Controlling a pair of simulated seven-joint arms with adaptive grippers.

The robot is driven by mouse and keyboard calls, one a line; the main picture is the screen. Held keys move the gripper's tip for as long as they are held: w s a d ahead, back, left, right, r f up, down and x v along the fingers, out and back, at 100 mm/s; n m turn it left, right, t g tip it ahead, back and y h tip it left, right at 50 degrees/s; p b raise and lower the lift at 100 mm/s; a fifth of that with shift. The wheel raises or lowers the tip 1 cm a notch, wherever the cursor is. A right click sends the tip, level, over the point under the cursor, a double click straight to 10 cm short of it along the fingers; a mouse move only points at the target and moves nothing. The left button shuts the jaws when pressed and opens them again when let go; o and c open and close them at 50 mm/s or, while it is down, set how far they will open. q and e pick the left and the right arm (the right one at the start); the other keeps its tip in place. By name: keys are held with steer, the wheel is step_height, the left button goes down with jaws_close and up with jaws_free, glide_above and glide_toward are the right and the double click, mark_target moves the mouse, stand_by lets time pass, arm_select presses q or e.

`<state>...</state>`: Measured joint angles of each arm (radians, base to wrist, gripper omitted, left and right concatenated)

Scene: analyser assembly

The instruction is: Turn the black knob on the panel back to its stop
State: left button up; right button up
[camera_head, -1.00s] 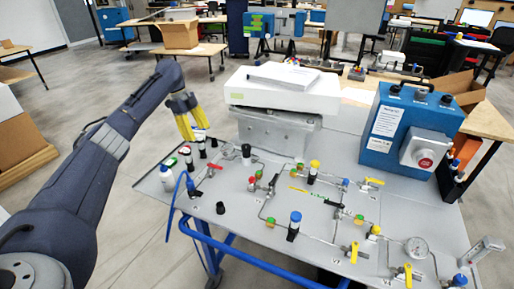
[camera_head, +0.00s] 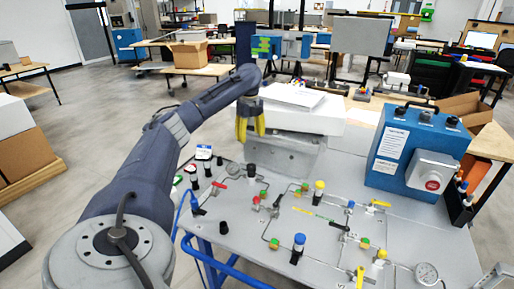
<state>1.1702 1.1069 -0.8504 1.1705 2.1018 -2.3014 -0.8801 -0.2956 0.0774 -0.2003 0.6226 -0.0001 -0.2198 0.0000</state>
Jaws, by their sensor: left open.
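The panel (camera_head: 330,212) is a grey sheet with thin tubing, valves and fittings. A black knob (camera_head: 251,170) stands upright near its back left part. Other small black parts, such as a cap (camera_head: 223,227) near the left front edge, also stand on the panel, so I cannot be sure which one is the task's knob. My left gripper (camera_head: 250,138) has yellow fingers pointing down, open and empty. In the picture it hangs just above the back black knob, apparently apart from it. My right gripper is not in view.
A white box with papers (camera_head: 305,112) on a grey metal block stands right behind the gripper. A blue box with a red button (camera_head: 405,150) is at the back right. Coloured valves and a gauge (camera_head: 427,273) crowd the panel. A blue rail (camera_head: 235,267) runs along the front.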

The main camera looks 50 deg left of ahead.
mark_target(251, 166)
arm_select(q)
step_height(251, 166, down, 16)
steer(key=shift+r, duration=0.1)
stand_by(0.5)
jaws_close()
stand_by(0.5)
